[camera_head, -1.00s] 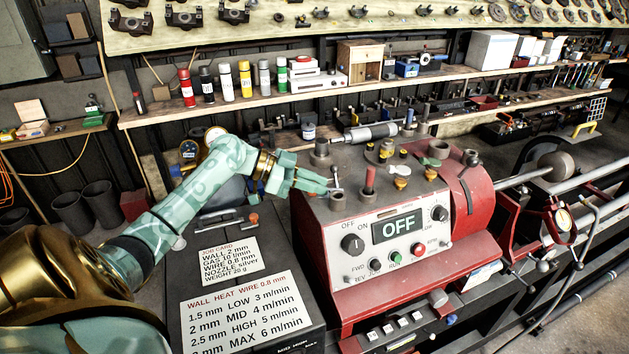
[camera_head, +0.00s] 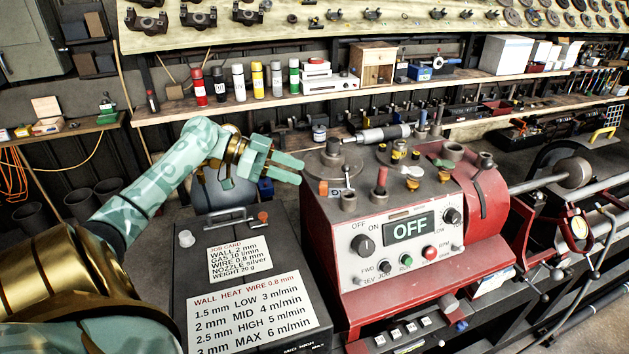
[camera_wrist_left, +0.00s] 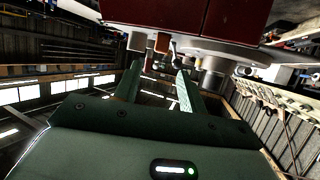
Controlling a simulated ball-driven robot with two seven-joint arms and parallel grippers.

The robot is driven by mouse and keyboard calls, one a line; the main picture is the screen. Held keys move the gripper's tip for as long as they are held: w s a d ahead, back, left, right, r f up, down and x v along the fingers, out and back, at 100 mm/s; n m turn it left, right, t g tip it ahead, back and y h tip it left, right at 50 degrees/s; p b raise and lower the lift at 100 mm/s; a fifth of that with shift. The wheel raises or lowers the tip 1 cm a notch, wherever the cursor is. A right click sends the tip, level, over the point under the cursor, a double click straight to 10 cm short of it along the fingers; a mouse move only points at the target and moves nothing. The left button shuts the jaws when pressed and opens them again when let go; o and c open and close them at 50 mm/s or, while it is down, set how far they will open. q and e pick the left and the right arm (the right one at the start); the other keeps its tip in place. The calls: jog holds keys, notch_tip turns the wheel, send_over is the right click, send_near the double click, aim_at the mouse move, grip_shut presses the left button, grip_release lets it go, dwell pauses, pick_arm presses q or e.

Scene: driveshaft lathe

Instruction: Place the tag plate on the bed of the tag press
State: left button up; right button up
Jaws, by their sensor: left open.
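My left gripper (camera_head: 301,170) is open and empty. It hovers in the air beside the top left edge of the red lathe headstock (camera_head: 337,262), near a dark round post (camera_head: 334,155). Its two fingers also show apart in the left wrist view (camera_wrist_left: 158,82), with nothing between them. A small green device with an upright handle (camera_head: 107,110) stands on the left shelf; it may be the tag press, but it is too small to be sure. I cannot pick out the tag plate for certain. My right gripper is not in view.
A dark cabinet with a job card (camera_head: 238,260) and a wall heat chart (camera_head: 245,310) lies below my left arm. Posts and a red-handled pin (camera_head: 381,181) stand on the headstock. Spray cans (camera_head: 238,82) line the back shelf. A small box (camera_head: 46,112) stands on the left shelf.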

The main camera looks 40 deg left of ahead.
pick_arm(q)
jog(key=shift+o, duration=0.5)
jog(key=v, duration=0.3)
jog(key=shift+a+r, duration=0.1)
jog(key=shift+r, duration=0.3)
jog(key=w+a+r+m+t+y+p, duration=0.1)
jog(key=w+a+r+t+y, duration=0.3)
jog(key=r, duration=0.5)
jog(key=w+a+r+m+t+y+p, duration=0.1)
jog(key=w+a+r+t+y, duration=0.15)
jog(key=w+r+y, duration=0.5)
jog(key=w+a+r+t+y+p, duration=0.1)
jog(key=w+a+r+t+y, duration=0.15)
jog(key=r, duration=0.75)
jog(key=s+d+r+m+t+h+p, duration=0.1)
jog(key=d+r+m+t+h, duration=0.6)
jog(key=r+m, duration=0.8)
jog(key=m+g, duration=1.9)
jog(key=g, duration=0.3)
send_over(325, 183)
jog(key=s+a, duration=0.1)
jog(key=a, duration=0.1)
jog(key=f, duration=4)
jog(key=shift+s+d+f, duration=0.1)
jog(key=shift+d+f, duration=0.1)
jog(key=shift+f, duration=0.05)
jog(key=p+x, duration=0.2)
jog(key=x, duration=0.3)
jog(key=shift+f, duration=0.4)
grip_shut()
